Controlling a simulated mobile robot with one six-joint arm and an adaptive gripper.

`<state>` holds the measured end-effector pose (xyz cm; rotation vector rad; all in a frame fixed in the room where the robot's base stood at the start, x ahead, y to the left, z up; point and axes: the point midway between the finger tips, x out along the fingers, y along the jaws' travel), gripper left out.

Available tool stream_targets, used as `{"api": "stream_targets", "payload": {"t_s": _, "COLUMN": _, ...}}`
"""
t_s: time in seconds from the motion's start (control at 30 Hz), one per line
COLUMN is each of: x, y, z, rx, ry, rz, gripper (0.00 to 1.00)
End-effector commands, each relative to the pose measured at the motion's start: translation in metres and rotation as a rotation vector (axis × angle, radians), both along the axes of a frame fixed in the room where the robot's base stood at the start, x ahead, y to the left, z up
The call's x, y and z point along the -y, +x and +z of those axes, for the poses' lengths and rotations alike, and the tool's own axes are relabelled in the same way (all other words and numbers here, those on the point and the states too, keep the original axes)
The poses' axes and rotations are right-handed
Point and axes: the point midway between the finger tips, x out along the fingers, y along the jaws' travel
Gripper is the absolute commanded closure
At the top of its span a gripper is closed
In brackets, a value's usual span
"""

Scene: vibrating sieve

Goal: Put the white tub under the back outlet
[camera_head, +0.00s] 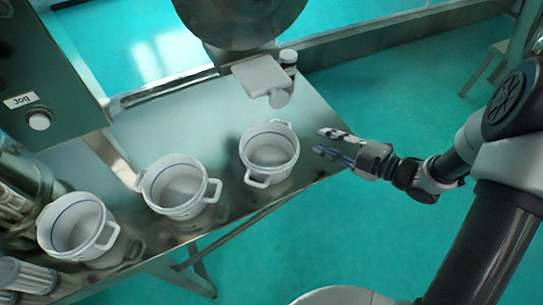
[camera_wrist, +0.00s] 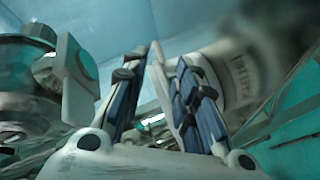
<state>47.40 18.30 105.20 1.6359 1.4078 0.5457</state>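Three white tubs with side handles stand upright on the metal table in the head view: a right tub (camera_head: 270,172), a middle tub (camera_head: 163,207) and a left tub (camera_head: 98,254). A blue line runs around the inside of each. A white spout (camera_head: 263,77) juts out below the round metal body at the top, above and behind the right tub. In the wrist view the gripper (camera_wrist: 157,65) also looks empty.
A green cabinet (camera_head: 40,70) with a dial and label stands at the left. Metal cylinders (camera_head: 20,280) crowd the lower left. The table (camera_head: 200,125) is bare behind the tubs. In the wrist view, a blurred grey shape (camera_wrist: 240,70) is close at right.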

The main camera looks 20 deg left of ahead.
Motion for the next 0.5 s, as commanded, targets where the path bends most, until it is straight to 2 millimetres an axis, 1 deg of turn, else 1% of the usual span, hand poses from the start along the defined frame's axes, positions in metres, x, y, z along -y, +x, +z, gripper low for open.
{"api": "stream_targets", "payload": {"t_s": 0.03, "x": -0.013, "y": 0.002, "z": -0.005, "rx": -0.001, "ry": 0.0, "rz": 0.006, "gripper": 0.73}}
{"api": "stream_targets", "payload": {"t_s": 0.2, "x": -0.046, "y": 0.011, "z": -0.012, "rx": 0.0, "ry": -0.001, "rz": 0.004, "gripper": 0.73}}
{"api": "stream_targets", "payload": {"t_s": 0.3, "x": -0.06, "y": 0.016, "z": -0.014, "rx": 0.001, "ry": 0.0, "rz": 0.002, "gripper": 0.73}}
{"api": "stream_targets", "payload": {"t_s": 0.5, "x": -0.072, "y": 0.02, "z": -0.017, "rx": -0.001, "ry": -0.001, "rz": -0.002, "gripper": 0.73}}
